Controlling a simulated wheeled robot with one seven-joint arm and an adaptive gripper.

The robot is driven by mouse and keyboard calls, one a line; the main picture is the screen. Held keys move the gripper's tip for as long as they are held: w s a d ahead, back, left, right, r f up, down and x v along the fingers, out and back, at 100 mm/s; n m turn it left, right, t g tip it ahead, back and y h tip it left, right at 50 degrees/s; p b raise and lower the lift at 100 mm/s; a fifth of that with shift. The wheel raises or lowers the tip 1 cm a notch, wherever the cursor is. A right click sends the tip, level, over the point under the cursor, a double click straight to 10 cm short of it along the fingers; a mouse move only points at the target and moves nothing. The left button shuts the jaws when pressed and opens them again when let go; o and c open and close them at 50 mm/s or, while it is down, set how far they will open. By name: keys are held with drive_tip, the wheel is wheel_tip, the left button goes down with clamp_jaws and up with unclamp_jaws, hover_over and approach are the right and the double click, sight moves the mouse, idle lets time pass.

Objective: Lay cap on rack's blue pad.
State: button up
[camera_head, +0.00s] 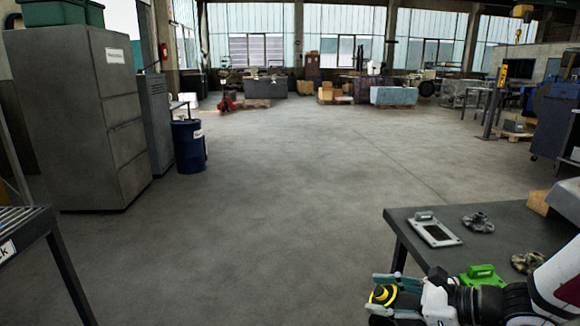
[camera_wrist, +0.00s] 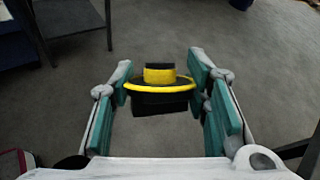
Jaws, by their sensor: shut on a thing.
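The cap (camera_wrist: 160,100), black with a yellow rim and a yellow-banded top, is held between the teal finger pads of my gripper (camera_wrist: 161,84). It also shows in the head view (camera_head: 381,294), with my gripper (camera_head: 384,288) around it, beside the left end of the dark table. Floor lies beneath it in the wrist view. At the left edge of the head view stands a dark rack (camera_head: 52,240) with slats on top and a partly cut-off white label.
The dark table (camera_head: 480,235) at right carries a grey frame part (camera_head: 434,230), a metal part (camera_head: 478,222) and a green piece (camera_head: 482,274). A grey cabinet (camera_head: 75,115) and a blue drum (camera_head: 189,147) stand at left. The floor (camera_head: 250,220) between rack and table is clear.

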sight(386, 290)
wheel_tip(386, 290, up, 2)
drive_tip(key=shift+w+r+p, duration=0.15)
drive_tip(key=shift+p, duration=1.1)
wheel_tip(386, 290, up, 7)
drive_tip(key=p, duration=1)
drive_tip(key=shift+d, duration=0.1)
drive_tip(key=r+p, duration=0.1)
drive_tip(key=p, duration=0.1)
drive_tip(key=r+p, duration=0.1)
drive_tip(key=p, duration=0.2)
drive_tip(key=shift+s+r, duration=0.1)
drive_tip(key=shift+s, duration=0.15)
